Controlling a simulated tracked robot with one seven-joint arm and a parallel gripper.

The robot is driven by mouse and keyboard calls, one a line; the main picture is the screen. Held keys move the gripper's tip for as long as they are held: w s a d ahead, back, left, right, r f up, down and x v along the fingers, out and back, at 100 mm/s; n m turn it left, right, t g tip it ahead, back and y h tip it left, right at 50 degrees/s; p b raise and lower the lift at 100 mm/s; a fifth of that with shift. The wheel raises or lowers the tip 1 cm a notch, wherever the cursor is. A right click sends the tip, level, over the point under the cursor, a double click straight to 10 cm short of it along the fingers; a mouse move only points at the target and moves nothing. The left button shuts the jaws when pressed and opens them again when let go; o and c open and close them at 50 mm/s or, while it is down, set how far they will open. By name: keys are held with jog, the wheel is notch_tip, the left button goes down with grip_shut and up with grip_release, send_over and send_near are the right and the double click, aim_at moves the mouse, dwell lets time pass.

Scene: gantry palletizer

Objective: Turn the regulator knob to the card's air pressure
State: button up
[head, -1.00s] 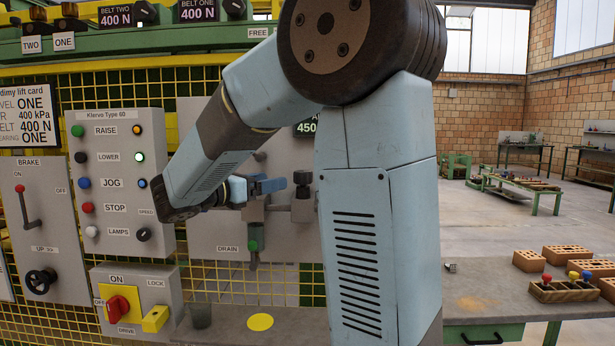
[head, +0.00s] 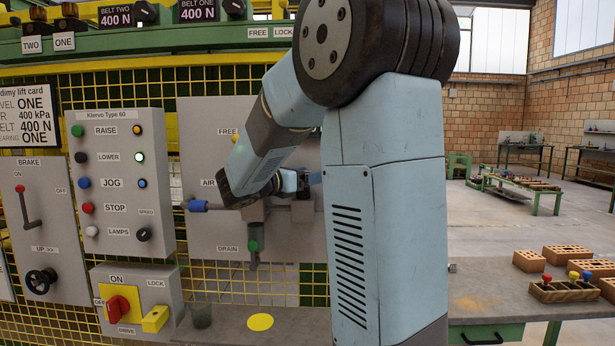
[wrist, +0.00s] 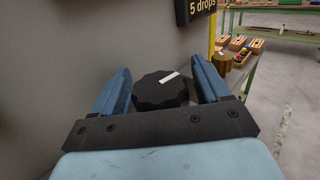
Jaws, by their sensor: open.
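The lift card (head: 28,115) hangs at the left edge, partly cut off; it reads 400 kPa, belt 400 N and ONE. A black scalloped knob (wrist: 160,92) with a white pointer mark shows in the wrist view. My gripper (wrist: 161,66) is open, with one blue finger on each side of this knob; I cannot tell whether they touch it. In the head view my gripper (head: 301,180) is at the regulator unit on the grey air panel (head: 205,135), partly behind my arm. The pressure readout is hidden by my arm.
A blue-handled air valve (head: 197,206) sticks out left of the regulator, and a drain valve (head: 253,246) hangs below. A "5 drops" sign (wrist: 200,8) is close beyond the knob. The control box (head: 120,180) and brake lever (head: 26,205) stand left.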

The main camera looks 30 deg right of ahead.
jog(key=c, duration=0.9)
jog(key=shift+c, duration=0.2)
jog(key=shift+n+t, duration=0.3)
jog(key=shift+t, duration=0.2)
jog(key=n+t+y, duration=0.1)
jog(key=n+t, duration=0.1)
jog(key=t, duration=0.1)
jog(key=shift+w, duration=0.15)
jog(key=shift+w+a+r+n+t+y, duration=0.1)
jog(key=shift+w+n+t+y, duration=0.05)
jog(key=shift+n+t+y, duration=0.75)
jog(key=shift+w+a+n+t+y, duration=0.1)
jog(key=shift+n+t+y, duration=0.5)
jog(key=shift+t, duration=0.6)
jog(key=o, duration=0.9)
